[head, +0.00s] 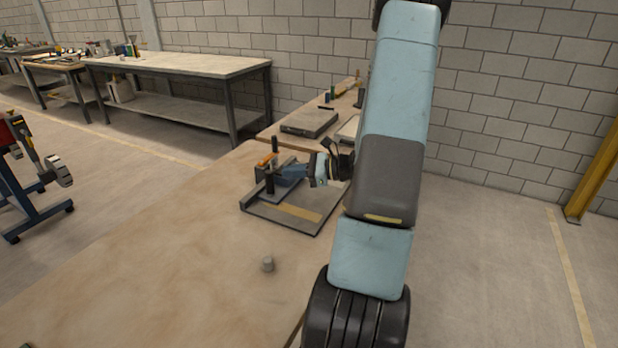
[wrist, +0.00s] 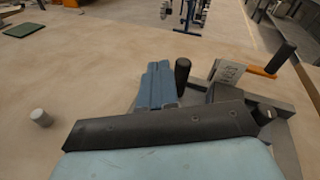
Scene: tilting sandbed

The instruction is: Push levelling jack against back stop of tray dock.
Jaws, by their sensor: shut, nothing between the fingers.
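The tray dock (head: 263,222) is a low grey tray with raised rims on the bench, with a tan strip on its floor. At its far left end stands what looks like the levelling jack, a pale block (wrist: 228,76) with an orange bar (head: 265,160) and a black knob (wrist: 286,56). A black post (head: 269,184) stands nearer; it also shows in the wrist view (wrist: 182,74). My gripper (head: 283,172) is shut and empty, low over the dock. Its blue fingers (wrist: 158,68) end beside the post; I cannot tell whether they touch it. My wrist hides part of the dock.
A small grey cylinder (head: 267,264) stands on the bench in front of the dock. A flat grey case (head: 309,123) lies behind the dock. The bench left of the dock is clear. A blue-framed stand (head: 35,190) is on the floor at left.

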